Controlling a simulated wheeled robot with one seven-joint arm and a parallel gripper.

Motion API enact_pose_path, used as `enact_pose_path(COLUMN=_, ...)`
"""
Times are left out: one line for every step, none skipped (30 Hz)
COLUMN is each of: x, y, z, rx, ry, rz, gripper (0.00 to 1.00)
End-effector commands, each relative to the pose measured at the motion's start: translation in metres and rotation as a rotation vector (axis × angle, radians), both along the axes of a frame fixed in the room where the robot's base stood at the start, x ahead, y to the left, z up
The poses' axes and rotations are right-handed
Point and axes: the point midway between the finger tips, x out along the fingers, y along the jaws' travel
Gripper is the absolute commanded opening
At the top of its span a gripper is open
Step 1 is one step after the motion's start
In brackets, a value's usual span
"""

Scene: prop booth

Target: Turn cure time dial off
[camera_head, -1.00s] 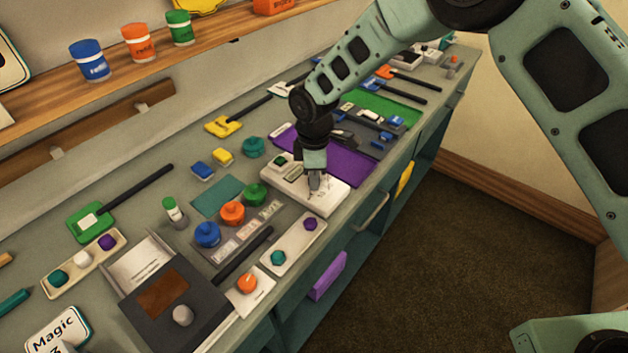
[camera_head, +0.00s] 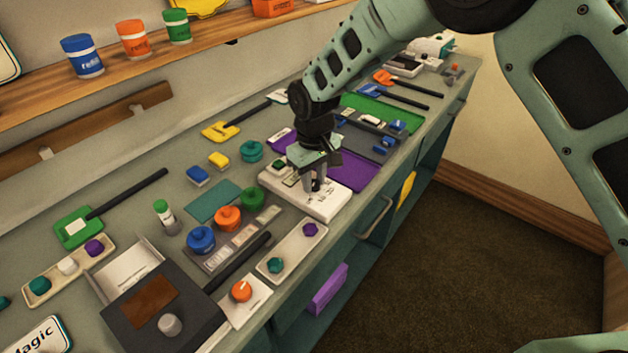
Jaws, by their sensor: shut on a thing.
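A low white unit (camera_head: 328,207) with a small dark green display (camera_head: 281,163) at its left end lies near the front edge of the bench. My gripper (camera_head: 317,188) points straight down over the middle of this unit, with its fingertips at the top face. The fingers are shut on a small knob there, which I take to be the cure time dial. The fingers hide most of the dial, so its pointer and setting cannot be read. The printed marks beside it are too small to read.
An orange knob (camera_head: 241,290) sits on a white plate at the front. A pale tray (camera_head: 290,252) with teal and purple pieces lies just left of the white unit. Purple mat (camera_head: 355,172) is behind it. Blue, orange and green jars stand close by. A drawer handle (camera_head: 374,217) juts from the front.

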Motion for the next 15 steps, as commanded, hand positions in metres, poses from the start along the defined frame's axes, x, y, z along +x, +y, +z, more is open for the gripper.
enact_pose_path(x=0.0005, y=0.0002, z=0.0001, rx=0.001, ry=-0.002, rz=-0.03, gripper=0.04)
enact_pose_path(x=0.0004, y=0.0002, z=0.0002, rx=0.0, ry=-0.002, rz=-0.047, gripper=0.04)
enact_pose_path(x=0.0005, y=0.0003, z=0.0004, rx=0.0, ry=-0.002, rz=-0.07, gripper=0.04)
enact_pose_path(x=0.0006, y=0.0002, z=0.0005, rx=0.0, ry=-0.002, rz=-0.085, gripper=0.04)
enact_pose_path(x=0.0006, y=0.0002, z=0.0005, rx=0.0, ry=-0.002, rz=-0.1, gripper=0.04)
enact_pose_path(x=0.0007, y=0.0002, z=0.0006, rx=0.0, ry=-0.002, rz=-0.117, gripper=0.04)
enact_pose_path(x=0.0007, y=0.0001, z=0.0007, rx=0.0, ry=-0.002, rz=-0.129, gripper=0.04)
enact_pose_path(x=0.0008, y=0.0, z=0.0007, rx=0.0, ry=-0.002, rz=-0.141, gripper=0.04)
enact_pose_path(x=0.0008, y=0.0, z=0.0008, rx=0.001, ry=-0.003, rz=-0.153, gripper=0.04)
enact_pose_path(x=0.0008, y=0.0, z=0.0008, rx=0.001, ry=-0.002, rz=-0.161, gripper=0.04)
enact_pose_path(x=0.0008, y=0.0, z=0.0009, rx=0.002, ry=-0.002, rz=-0.17, gripper=0.04)
enact_pose_path(x=0.0009, y=0.0001, z=0.0009, rx=0.002, ry=-0.002, rz=-0.178, gripper=0.04)
enact_pose_path(x=0.0009, y=0.0001, z=0.001, rx=0.002, ry=-0.002, rz=-0.182, gripper=0.04)
enact_pose_path(x=0.0008, y=0.0001, z=0.001, rx=0.002, ry=-0.002, rz=-0.186, gripper=0.04)
enact_pose_path(x=0.0008, y=0.0001, z=0.0011, rx=0.002, ry=-0.002, rz=-0.191, gripper=0.04)
